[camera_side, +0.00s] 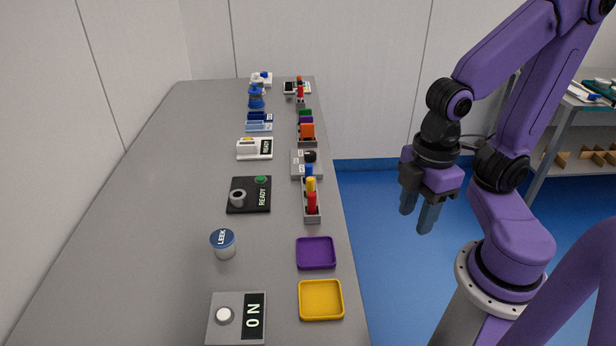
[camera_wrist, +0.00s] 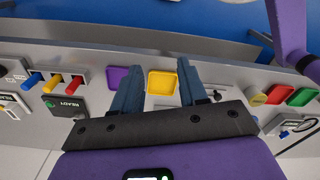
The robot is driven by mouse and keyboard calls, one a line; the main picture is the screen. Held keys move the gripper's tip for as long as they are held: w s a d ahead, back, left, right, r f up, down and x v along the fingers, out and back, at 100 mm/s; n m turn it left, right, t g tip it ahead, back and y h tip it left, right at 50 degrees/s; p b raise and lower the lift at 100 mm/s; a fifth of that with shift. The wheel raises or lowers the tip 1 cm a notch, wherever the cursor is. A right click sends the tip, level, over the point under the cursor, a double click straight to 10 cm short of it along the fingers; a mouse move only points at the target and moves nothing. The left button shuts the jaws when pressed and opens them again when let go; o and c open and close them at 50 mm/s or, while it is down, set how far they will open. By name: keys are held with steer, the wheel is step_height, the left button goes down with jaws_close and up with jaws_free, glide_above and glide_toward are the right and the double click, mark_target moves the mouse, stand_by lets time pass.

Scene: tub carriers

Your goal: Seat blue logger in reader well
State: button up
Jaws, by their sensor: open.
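A blue upright piece (camera_side: 309,172), which looks like the blue logger, stands at the far end of a narrow grey rack (camera_side: 312,217) with a yellow and a red one. The blue piece also shows in the wrist view (camera_wrist: 35,79). A black block (camera_side: 234,207) with a READY label, a green button and a grey ring lies left of the rack. The ring looks like the reader well, but I cannot see into it. The block also shows in the wrist view (camera_wrist: 52,111). My gripper (camera_side: 417,212) is open and empty, off the table's right edge, away from the rack.
A purple tray (camera_side: 316,253) and a yellow tray (camera_side: 321,300) lie near the table edge. A lidded LEEK tub (camera_side: 223,246) and a grey ON box (camera_side: 223,331) stand nearby. Several devices and racks crowd the far end. The table's left side is clear.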

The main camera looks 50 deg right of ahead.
steer(key=shift+o, duration=0.9)
steer(key=w+a+r+m+t+h, duration=0.1)
steer(key=w+r+m+t+h, duration=0.1)
steer(key=w+m, duration=1.4)
steer(key=m+h, duration=0.2)
steer(key=m, duration=0.6)
glide_toward(309, 166)
steer(key=shift+m, duration=0.3)
steer(key=x, duration=0.5)
steer(key=shift+w+f, duration=0.25)
steer(key=shift+w, duration=0.05)
steer(key=shift+x, duration=2.65)
steer(key=shift+s, duration=0.2)
